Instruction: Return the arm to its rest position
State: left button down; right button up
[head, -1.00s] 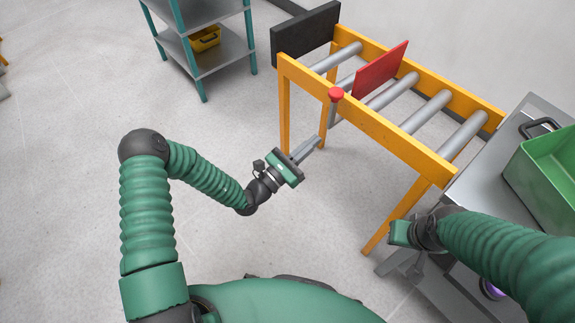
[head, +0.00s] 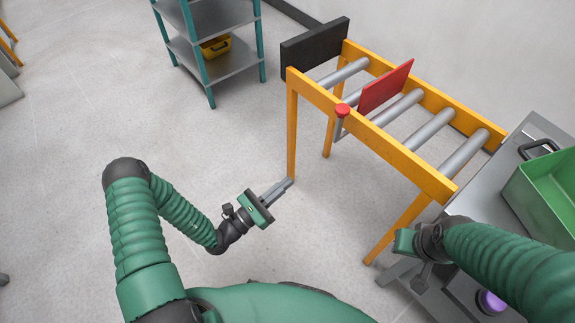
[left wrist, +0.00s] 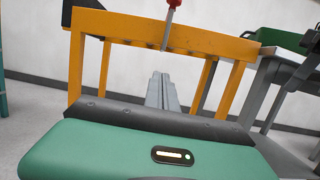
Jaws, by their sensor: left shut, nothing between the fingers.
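My left gripper (head: 284,187) is shut and empty. In the head view it is held out over the floor, in front of the left leg of the yellow roller conveyor (head: 390,140). In the left wrist view its closed grey fingers (left wrist: 162,92) point toward the conveyor frame (left wrist: 120,27). My right arm (head: 500,255) comes in at the lower right, beside the grey bench. Its hand (head: 420,242) shows near the conveyor's front right leg, but I cannot make out its fingers' state.
A red lever knob (head: 342,110) stands at the conveyor's near rail, and a red plate (head: 385,87) stands across the rollers. A green bin (head: 545,195) sits on the bench at right. A shelf with a yellow box (head: 216,46) is at the back.

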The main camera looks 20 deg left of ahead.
pick_arm(q)
jog(key=s+d+r+m+g+h, duration=0.2)
jog(key=s+d+m+g+h, duration=0.3)
jog(key=s+d+m+g, duration=0.6)
jog(key=s+a+f+m+g+y, duration=0.2)
jog(key=s+a+m+g+y, duration=0.3)
jog(key=s+m+g+y, duration=0.35)
jog(key=w+a+r+m+t+y, duration=0.2)
jog(key=w+a+r+m+y, duration=0.15)
jog(key=a, duration=0.25)
jog(key=w+a+r+m+t+y, duration=0.2)
jog(key=a+m+t+y, duration=0.1)
jog(key=a+m+y, duration=0.25)
notch_tip(320, 180, up, 30)
jog(key=w+p, duration=0.1)
jog(key=p, duration=2.7)
jog(key=shift+w+a+p, duration=0.25)
jog(key=shift+a+p, duration=0.1)
jog(key=shift+p, duration=0.05)
